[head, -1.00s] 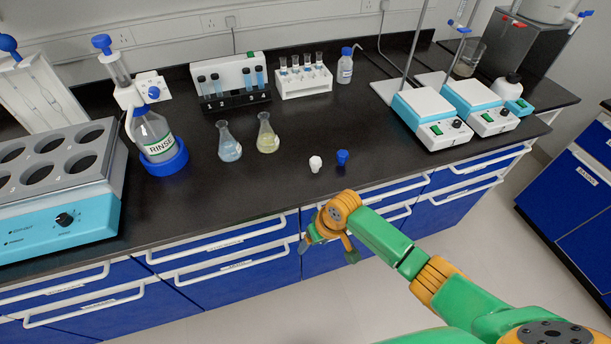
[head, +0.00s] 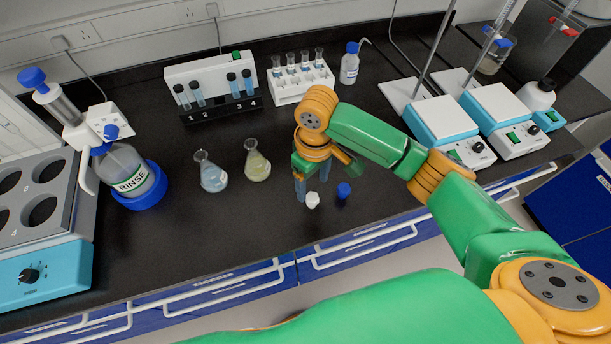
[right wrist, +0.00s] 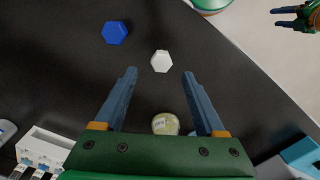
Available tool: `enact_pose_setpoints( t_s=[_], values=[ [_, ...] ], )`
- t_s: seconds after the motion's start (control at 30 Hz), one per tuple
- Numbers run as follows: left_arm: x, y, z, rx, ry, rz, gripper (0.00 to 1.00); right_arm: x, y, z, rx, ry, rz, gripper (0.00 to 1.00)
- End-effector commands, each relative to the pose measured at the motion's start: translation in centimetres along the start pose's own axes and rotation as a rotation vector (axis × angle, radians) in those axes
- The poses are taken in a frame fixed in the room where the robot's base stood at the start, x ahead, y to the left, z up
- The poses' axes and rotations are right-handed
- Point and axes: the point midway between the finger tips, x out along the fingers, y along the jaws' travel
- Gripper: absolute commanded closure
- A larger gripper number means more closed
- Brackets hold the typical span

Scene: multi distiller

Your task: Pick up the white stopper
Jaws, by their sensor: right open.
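The white stopper (head: 312,200) stands on the black bench near its front edge. It also shows in the right wrist view (right wrist: 161,61), centred just past the fingertips. My right gripper (head: 311,186) is over the bench, pointing down, right behind the stopper in the head view. In the right wrist view its two fingers (right wrist: 160,73) are wide apart with nothing held. I cannot tell whether the fingertips are down at the stopper's height. My left gripper (right wrist: 282,17) shows small at the top right of the right wrist view, its fingers apart and empty, away from the bench.
A blue stopper (head: 343,190) stands close to the right of the white one. Two flasks, one blue (head: 212,176) and one yellow (head: 257,166), stand to the left. Tube racks (head: 301,90) are behind. The bench front is clear.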

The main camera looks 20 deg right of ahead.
Motion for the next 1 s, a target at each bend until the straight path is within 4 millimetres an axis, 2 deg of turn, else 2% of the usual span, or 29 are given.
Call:
enact_pose_setpoints(
  t_s=[0.27, 0.4, 0.63, 0.9, 1.0],
  values=[
    [-1.3, 0.1, 0.1, 0.000, -0.003, 0.001, 0.50, 4.3, 0.4, 0.0, 0.001, -0.008, 0.001, 0.28],
    [-1.2, 0.2, 0.3, -0.001, -0.008, 0.003, 0.50, 6.6, 0.4, 0.0, -0.001, -0.005, 0.002, 0.28],
    [-1.1, 0.2, 0.2, -0.001, -0.007, 0.004, 0.50, 6.9, 0.4, -0.1, -0.002, -0.002, 0.003, 0.28],
    [-1.1, 0.2, 0.1, 0.000, -0.005, 0.004, 0.50, 6.8, 0.4, -0.1, -0.002, -0.002, 0.003, 1.00],
    [-1.1, 0.2, 0.1, 0.000, -0.005, 0.004, 0.50, 6.8, 0.4, -0.1, -0.002, -0.002, 0.003, 1.00]
  ],
)
